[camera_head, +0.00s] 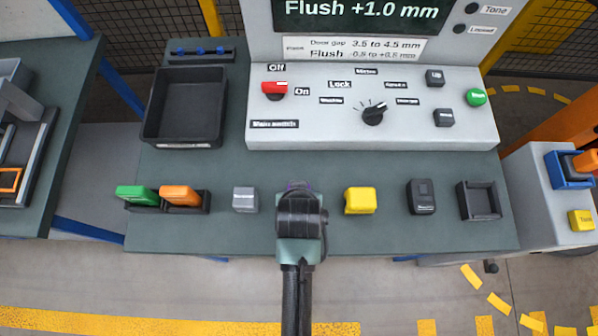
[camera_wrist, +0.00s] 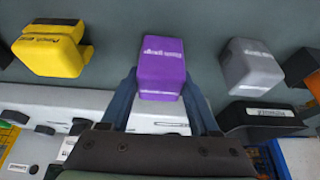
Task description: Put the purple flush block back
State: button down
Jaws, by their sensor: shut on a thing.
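The purple block (camera_wrist: 161,66) is between the two blue fingers of my gripper (camera_wrist: 160,88) in the wrist view. My gripper is shut on it, and it carries faint white lettering. In the head view my gripper (camera_head: 300,192) is over the front middle of the bench, between the grey block (camera_head: 245,200) and the yellow block (camera_head: 360,201). It hides nearly all of the purple block and the spot under it. Whether the block touches the bench or a holder is not clear.
Green (camera_head: 137,195) and orange (camera_head: 180,196) blocks stand at the left. A dark block (camera_head: 420,197) and an empty black holder (camera_head: 479,215) are at the right. A black tray (camera_head: 184,133) and a control panel (camera_head: 330,135) stand behind. Bench (camera_head: 225,165) between is clear.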

jog(key=shift+f, duration=0.6)
jog(key=shift+c, duration=0.6)
grip_release()
jog(key=shift+f, duration=0.15)
